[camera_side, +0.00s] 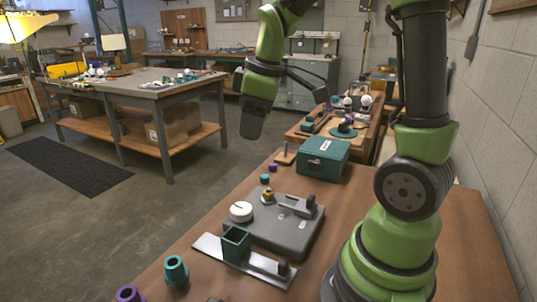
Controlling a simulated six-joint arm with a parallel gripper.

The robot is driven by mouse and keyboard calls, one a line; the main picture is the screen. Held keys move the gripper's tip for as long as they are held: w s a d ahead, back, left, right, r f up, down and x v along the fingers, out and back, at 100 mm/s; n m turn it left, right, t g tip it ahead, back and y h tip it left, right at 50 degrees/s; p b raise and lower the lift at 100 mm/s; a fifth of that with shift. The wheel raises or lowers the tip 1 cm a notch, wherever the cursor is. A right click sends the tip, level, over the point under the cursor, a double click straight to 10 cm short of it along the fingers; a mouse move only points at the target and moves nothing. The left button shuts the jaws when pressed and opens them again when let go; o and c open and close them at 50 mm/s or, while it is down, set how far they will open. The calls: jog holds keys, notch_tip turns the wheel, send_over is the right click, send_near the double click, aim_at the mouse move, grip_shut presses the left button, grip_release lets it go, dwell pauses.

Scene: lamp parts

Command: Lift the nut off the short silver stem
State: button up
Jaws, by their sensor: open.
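A small brass-coloured piece (267,196), which looks like the nut on its stem, stands upright on a grey base plate (280,228) on the wooden table. It is too small to separate nut from silver stem clearly. My gripper (252,128) hangs pointing down, high above and a little left of the piece, apart from it. It is open, with nothing visible in it, and its fingers are seen edge-on.
A white dial (241,211) and a grey clamp-like fixture (298,206) flank the piece. A teal holder (236,244) stands in front, with teal (176,272) and purple (129,294) rings at left. A teal box (322,157) stands behind.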

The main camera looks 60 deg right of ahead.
jog(key=d+f+n+g, duration=0.1)
jog(key=d+f+n, duration=0.1)
jog(key=d+f, duration=0.1)
jog(key=w+d+f+n+g, duration=0.1)
jog(key=d+f, duration=0.2)
jog(key=f, duration=0.1)
jog(key=w+d+f+n+g, duration=0.1)
jog(key=d+f+n, duration=0.1)
jog(key=d+f, duration=0.1)
jog(key=shift+d+f+n, duration=0.3)
jog(key=shift+f, duration=0.55)
notch_tip(320, 180, down, 10)
jog(key=shift+w+r, duration=0.1)
grip_shut()
jog(key=shift+r, duration=0.9)
jog(key=shift+r, duration=1.45)
jog(key=shift+r, duration=2)
